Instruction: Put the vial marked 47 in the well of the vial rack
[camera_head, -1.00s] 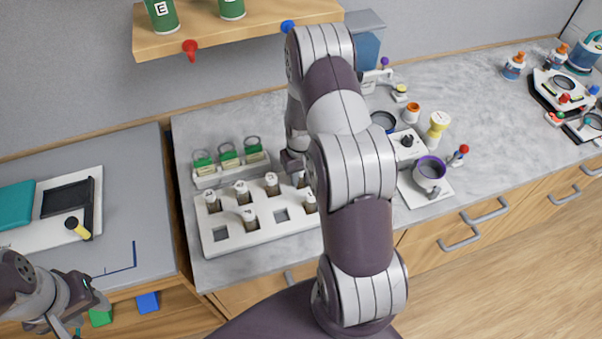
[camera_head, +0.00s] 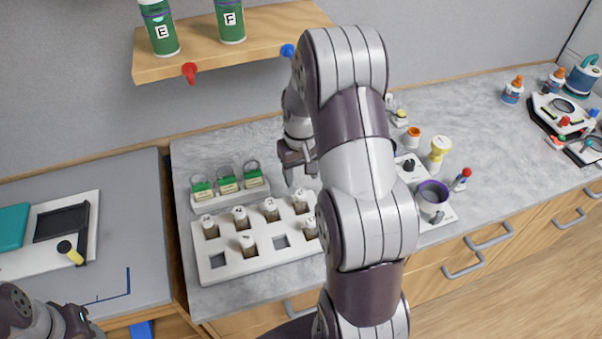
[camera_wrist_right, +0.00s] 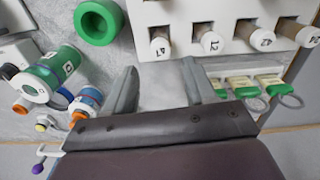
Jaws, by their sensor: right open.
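The white vial rack (camera_head: 240,265) stands on the marble counter, with a back row of vials and a front row of vials and empty square wells (camera_head: 281,241). The vial marked 47 (camera_wrist_right: 160,47) stands in the rack at the left end of the row nearest my fingers in the right wrist view. It appears to be the right-end back-row vial (camera_head: 300,203) in the head view. My left gripper (camera_head: 82,322) is cut off at the lower left.
A shelf (camera_head: 230,42) with bottles overhangs the back. A purple-rimmed cup (camera_head: 432,195) stands right.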

